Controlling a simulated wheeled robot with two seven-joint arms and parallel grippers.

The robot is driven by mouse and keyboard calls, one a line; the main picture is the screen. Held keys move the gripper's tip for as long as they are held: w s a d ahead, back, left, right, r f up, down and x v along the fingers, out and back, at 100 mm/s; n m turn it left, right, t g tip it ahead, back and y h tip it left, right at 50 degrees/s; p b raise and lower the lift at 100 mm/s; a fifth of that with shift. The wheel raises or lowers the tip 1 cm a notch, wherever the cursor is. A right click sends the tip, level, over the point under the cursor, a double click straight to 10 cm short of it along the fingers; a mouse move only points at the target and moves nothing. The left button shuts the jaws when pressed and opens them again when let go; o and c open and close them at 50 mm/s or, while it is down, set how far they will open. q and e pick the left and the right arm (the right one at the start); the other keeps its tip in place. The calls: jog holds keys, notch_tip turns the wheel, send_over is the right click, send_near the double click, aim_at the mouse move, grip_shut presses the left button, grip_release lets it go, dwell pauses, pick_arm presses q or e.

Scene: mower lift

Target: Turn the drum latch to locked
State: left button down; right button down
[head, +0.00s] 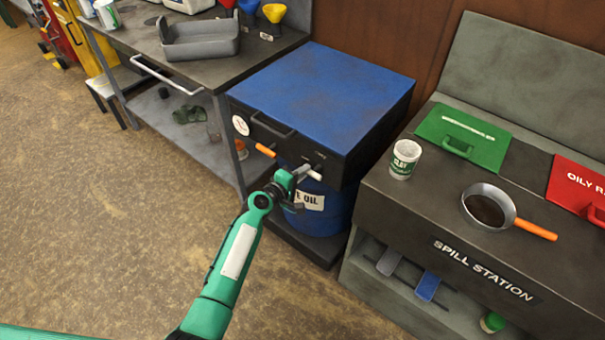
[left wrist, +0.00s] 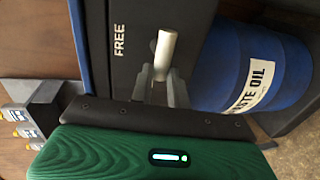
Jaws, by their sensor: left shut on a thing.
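The drum unit has a blue lid (head: 322,88) over a black front, above a blue oil drum (head: 325,215). The drum also shows in the left wrist view (left wrist: 250,65). A short pale latch handle (head: 314,173) sticks out low on the front; it shows in the left wrist view (left wrist: 165,52) beside the word FREE. My left gripper (head: 298,172) is at this handle. Its fingers (left wrist: 164,88) are shut on it in the left wrist view, though their exact contact is partly hidden. My right gripper is not in view.
An orange handle (head: 266,150) and a black bar handle (head: 272,125) stick out of the same front, left of the latch. The spill station (head: 440,220) stands close on the right, with a cup (head: 404,160) and pan (head: 488,206). Open floor (head: 120,220) lies left.

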pick_arm(q)
jog(key=shift+f, duration=0.1)
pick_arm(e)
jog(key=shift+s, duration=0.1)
pick_arm(q)
jog(key=c, duration=1.4)
grip_release()
jog(key=shift+o, duration=0.3)
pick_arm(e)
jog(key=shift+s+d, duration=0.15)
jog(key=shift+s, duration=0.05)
pick_arm(q)
jog(key=shift+s, duration=0.1)
jog(key=v, duration=1.3)
jog(key=shift+s+a, duration=0.2)
jog(key=shift+a, duration=0.15)
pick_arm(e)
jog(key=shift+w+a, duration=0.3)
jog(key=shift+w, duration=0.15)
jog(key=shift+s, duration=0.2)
